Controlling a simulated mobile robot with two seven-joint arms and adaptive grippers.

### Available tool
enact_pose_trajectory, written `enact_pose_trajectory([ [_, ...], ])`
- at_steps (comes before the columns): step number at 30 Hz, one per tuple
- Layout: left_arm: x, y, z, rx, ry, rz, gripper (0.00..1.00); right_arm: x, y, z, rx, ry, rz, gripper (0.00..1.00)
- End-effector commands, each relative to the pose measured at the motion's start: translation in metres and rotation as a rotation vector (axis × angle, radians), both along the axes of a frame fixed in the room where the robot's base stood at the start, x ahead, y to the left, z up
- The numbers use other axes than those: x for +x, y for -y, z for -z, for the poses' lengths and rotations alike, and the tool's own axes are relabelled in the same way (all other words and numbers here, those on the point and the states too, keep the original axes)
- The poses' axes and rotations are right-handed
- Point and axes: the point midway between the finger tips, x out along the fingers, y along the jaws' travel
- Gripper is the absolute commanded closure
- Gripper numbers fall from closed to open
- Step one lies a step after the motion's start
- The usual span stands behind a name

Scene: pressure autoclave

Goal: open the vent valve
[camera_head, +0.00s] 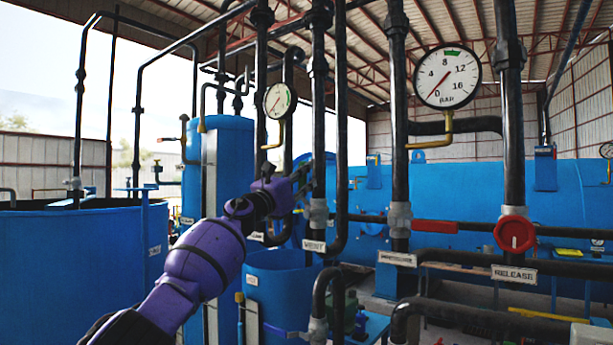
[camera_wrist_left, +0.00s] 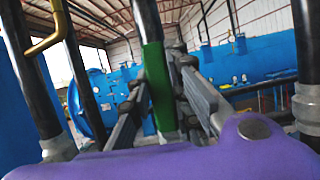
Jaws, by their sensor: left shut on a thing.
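A green lever handle (camera_wrist_left: 158,85) stands upright between the fingers of my left gripper (camera_wrist_left: 163,95) in the left wrist view. The fingers are shut on it. In the head view my left gripper (camera_head: 302,180) reaches from the left to a dark vertical pipe (camera_head: 318,130); the green handle is hidden there. A white label (camera_head: 313,246) sits low on that pipe, too small to read surely, so I cannot confirm that this is the vent valve. My right gripper is not in view.
A red lever (camera_head: 435,226) sits by the PRESSURE label (camera_head: 397,259). A red round knob (camera_head: 515,234) is above the RELEASE label (camera_head: 514,274). A large gauge (camera_head: 447,77) and a smaller one (camera_head: 279,100) hang among the pipes. Dark pipes crowd the gripper.

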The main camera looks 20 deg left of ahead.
Motion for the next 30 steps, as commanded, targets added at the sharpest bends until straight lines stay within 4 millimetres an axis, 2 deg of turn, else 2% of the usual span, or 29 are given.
enact_pose_trajectory([
  [20,0.0025,-0.0066,0.0009,-0.060,-0.021,0.000,1.00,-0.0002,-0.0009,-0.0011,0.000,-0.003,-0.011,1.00],
  [21,0.0025,-0.0067,0.0009,-0.059,-0.021,0.000,0.77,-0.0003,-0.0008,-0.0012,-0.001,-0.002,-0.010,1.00],
  [24,0.0024,-0.0066,0.0008,-0.057,-0.021,-0.001,0.64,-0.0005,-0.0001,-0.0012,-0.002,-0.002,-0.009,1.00],
  [30,0.0023,-0.0062,0.0005,-0.054,-0.020,-0.001,0.62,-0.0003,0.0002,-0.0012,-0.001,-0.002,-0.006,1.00],
])
